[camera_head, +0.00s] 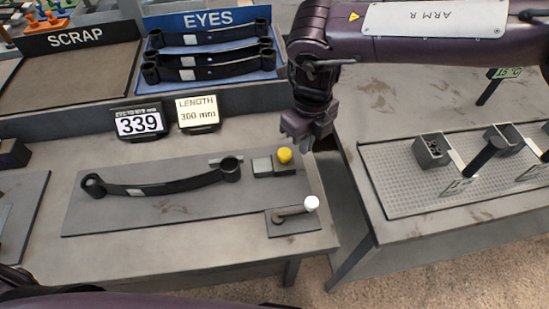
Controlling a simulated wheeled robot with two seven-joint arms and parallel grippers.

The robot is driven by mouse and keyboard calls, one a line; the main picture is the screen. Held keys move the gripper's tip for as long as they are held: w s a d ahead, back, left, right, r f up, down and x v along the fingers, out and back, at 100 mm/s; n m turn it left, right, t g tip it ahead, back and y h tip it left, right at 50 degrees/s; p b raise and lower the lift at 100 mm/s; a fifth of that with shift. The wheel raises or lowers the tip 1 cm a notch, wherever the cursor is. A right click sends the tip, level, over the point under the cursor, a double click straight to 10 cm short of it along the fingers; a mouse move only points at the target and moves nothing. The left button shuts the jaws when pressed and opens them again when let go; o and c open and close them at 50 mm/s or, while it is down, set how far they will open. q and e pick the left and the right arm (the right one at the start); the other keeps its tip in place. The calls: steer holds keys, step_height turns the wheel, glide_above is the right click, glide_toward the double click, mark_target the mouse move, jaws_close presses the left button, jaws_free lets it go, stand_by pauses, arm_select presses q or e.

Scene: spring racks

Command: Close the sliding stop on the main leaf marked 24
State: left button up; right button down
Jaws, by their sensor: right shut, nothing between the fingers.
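A single dark main leaf (163,188) with an eye at each end lies on a grey measuring plate (110,222) on the bench. A small pale label is on the leaf; its number is too small to read. A sliding stop with a yellow knob (285,155) and a pale block sits just right of the leaf's right eye. My right gripper (305,146) is shut and empty, pointing down above and right of the yellow knob, seemingly apart from it. The purple right arm comes in from the upper right. My left gripper is not in view.
A lever with a white knob (311,203) is at the plate's front right. Displays read 339 (139,123) and LENGTH 300 mm (198,113). Behind are the SCRAP bin (80,72) and blue EYES rack (165,88). A perforated tray (400,195) is on the right bench, past a gap.

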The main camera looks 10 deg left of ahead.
mark_target(281, 153)
steer(key=shift+f, duration=0.15)
steer(key=shift+f+b, duration=0.55)
steer(key=shift+f, duration=0.3)
steer(key=shift+s+a, duration=0.1)
steer(key=shift+a, duration=0.2)
steer(key=shift+s+a, duration=0.25)
steer(key=shift+a, duration=0.45)
steer(key=shift+s+a, duration=0.2)
steer(key=shift+a, duration=0.5)
steer(key=shift+s+a, duration=0.25)
steer(key=shift+a, duration=0.6)
stand_by(0.5)
steer(key=shift+p, duration=0.3)
